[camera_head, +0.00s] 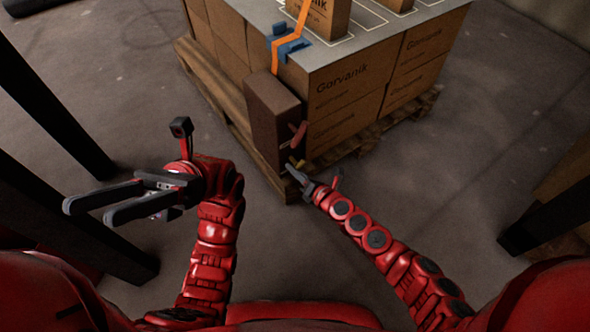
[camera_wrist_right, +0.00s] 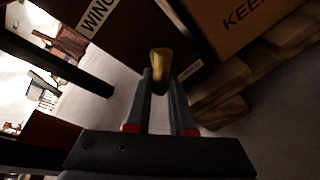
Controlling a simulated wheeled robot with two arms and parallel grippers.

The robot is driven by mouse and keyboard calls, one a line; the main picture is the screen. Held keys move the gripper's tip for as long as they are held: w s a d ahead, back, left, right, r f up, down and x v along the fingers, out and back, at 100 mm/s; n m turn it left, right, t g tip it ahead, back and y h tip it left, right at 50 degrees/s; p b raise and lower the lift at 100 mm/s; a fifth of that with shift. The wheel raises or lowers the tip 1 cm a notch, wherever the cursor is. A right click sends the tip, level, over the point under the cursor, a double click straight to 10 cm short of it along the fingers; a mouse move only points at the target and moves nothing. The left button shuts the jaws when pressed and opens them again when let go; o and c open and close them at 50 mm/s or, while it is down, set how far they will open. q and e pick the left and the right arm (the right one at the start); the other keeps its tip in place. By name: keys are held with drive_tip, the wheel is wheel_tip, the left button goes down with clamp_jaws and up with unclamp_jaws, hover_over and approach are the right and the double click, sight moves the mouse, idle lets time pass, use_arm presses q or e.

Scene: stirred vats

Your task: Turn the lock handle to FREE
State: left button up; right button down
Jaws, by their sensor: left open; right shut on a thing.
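A dark brown winch box (camera_head: 272,110) stands upright against the near corner of the stacked cartons. In the right wrist view its dark face (camera_wrist_right: 135,45) carries a label starting "WINC". A yellow lock handle (camera_wrist_right: 160,62) sticks out from it; it also shows low beside the box in the head view (camera_head: 299,162). My right gripper (camera_wrist_right: 160,85) is shut on the yellow handle, with the fingers on either side of it. A red part (camera_head: 298,135) sits just above on the box's side. My left gripper (camera_head: 90,208) is open and empty, to the left. No FREE marking is readable.
Cartons (camera_head: 350,85) stand on a wooden pallet (camera_head: 372,138) behind the winch box. An orange strap (camera_head: 293,30) runs over a blue corner piece (camera_head: 290,48). Dark posts (camera_head: 60,115) stand at the left.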

drive_tip(key=shift+d+f+n, duration=0.1)
drive_tip(key=shift+n, duration=0.2)
idle(0.4)
drive_tip(key=c, duration=0.8)
unclamp_jaws()
